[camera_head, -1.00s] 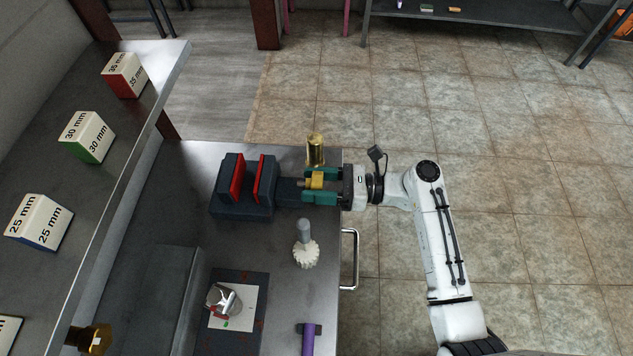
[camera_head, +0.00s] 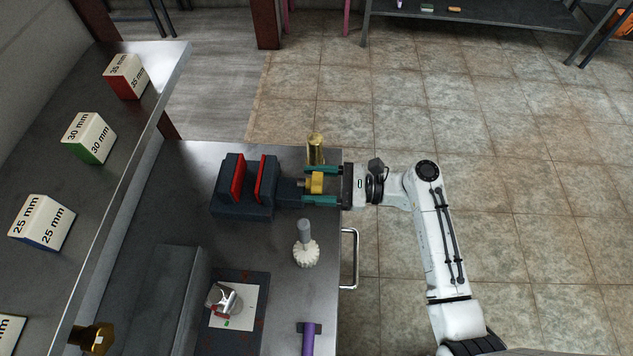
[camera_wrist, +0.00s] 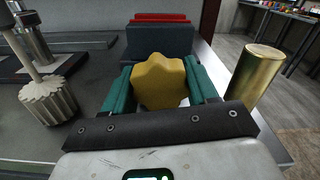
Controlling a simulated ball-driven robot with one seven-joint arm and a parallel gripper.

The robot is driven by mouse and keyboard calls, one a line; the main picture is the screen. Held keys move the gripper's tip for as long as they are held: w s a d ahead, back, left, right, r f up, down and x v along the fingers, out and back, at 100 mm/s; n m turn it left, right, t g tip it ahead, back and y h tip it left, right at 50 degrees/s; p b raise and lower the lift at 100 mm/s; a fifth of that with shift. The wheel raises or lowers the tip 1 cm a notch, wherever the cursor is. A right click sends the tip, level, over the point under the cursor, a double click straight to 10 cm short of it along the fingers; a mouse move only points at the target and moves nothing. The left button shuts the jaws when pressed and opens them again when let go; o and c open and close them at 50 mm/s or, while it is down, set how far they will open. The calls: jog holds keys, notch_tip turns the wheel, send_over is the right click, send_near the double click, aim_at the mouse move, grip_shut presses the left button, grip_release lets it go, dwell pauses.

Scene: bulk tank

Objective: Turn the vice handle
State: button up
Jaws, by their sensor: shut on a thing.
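The vice (camera_head: 243,190) stands on the workbench, dark grey-blue with two red jaw faces set apart. Its yellow lobed handle (camera_head: 316,183) is at its right end; in the wrist view the handle (camera_wrist: 159,82) lies straight ahead. My gripper (camera_head: 320,184), with green fingers, reaches in from the right and is shut on the handle, one finger on each side. In the wrist view my gripper (camera_wrist: 160,88) has its fingers along the handle's left and right. The handle's shaft is partly hidden behind it.
A brass cylinder (camera_head: 316,149) stands close beside my gripper. A white gear on a grey shaft (camera_head: 305,247) stands nearer the camera. A purple tool (camera_head: 309,338) lies near the bench edge. Labelled blocks (camera_head: 88,138) sit on the left shelf.

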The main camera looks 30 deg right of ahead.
jog(key=shift+f, duration=0.1)
jog(key=o, duration=1)
jog(key=b+v, duration=0.2)
jog(key=v, duration=0.9)
jog(key=shift+w+a, duration=0.1)
jog(key=shift+w, duration=0.05)
